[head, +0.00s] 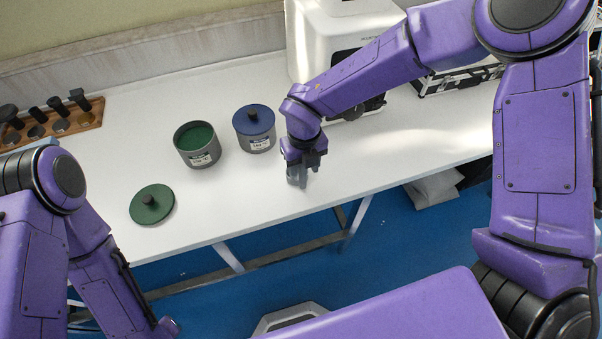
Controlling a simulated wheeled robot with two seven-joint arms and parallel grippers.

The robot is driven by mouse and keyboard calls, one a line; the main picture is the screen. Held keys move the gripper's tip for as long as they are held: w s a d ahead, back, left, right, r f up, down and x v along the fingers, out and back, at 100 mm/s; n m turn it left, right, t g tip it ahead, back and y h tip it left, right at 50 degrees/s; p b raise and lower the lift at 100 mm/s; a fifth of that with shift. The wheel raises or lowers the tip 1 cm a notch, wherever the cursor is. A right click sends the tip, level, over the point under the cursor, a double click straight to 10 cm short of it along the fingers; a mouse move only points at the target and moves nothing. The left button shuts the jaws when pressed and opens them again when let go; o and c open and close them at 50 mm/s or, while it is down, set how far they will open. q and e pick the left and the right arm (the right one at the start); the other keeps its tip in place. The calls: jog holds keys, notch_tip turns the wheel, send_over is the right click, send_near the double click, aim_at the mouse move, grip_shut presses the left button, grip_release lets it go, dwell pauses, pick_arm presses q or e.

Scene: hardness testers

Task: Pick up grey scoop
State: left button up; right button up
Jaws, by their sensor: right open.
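My right gripper (299,176) points down at the white table, near its front edge and to the right of the blue-lidded pot. It is open. Grey shapes show at its fingertips, and I cannot tell whether part of them is the grey scoop or only the fingers. I see no grey scoop clearly anywhere else. My left arm comes in at the lower left, but its gripper is not in view.
An open grey pot (198,158) with green contents and a pot with a blue lid (254,122) stand on the table (120,130). A green lid (152,204) lies near the front edge. A wooden tool rack (88,122) is at left, a white machine (312,45) behind.

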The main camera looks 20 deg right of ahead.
jog(key=shift+w+f, duration=0.1)
jog(key=shift+f, duration=0.35)
jog(key=shift+s+a+r, duration=0.1)
jog(key=shift+s, duration=0.1)
jog(key=c, duration=0.3)
grip_shut()
